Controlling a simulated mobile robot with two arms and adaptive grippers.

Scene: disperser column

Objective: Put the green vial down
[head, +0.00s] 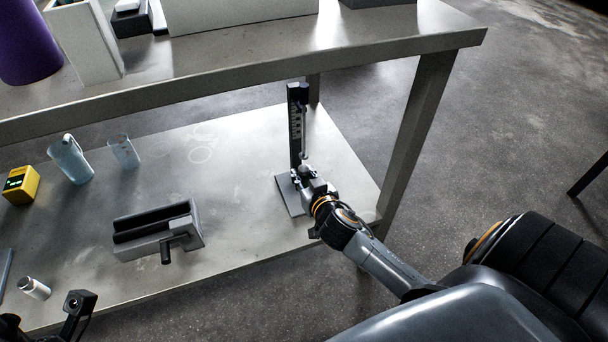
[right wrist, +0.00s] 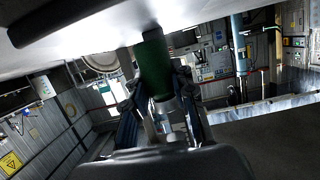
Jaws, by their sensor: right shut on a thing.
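My right gripper (head: 303,176) is at the lower part of the disperser column (head: 294,125), a dark upright stand on a grey base plate (head: 288,197) on the lower shelf. In the right wrist view, a green cylinder, the green vial (right wrist: 153,65), stands at the fingers of my right gripper (right wrist: 165,110), which is shut on it. In the head view the vial is hidden by the gripper and the column. Dark parts of what looks like my left gripper (head: 78,302) show at the lower left edge; its jaws cannot be made out.
A grey block with a crank (head: 160,238) lies mid-shelf. The upper tabletop (head: 260,58) overhangs behind; a table leg (head: 412,140) stands right.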

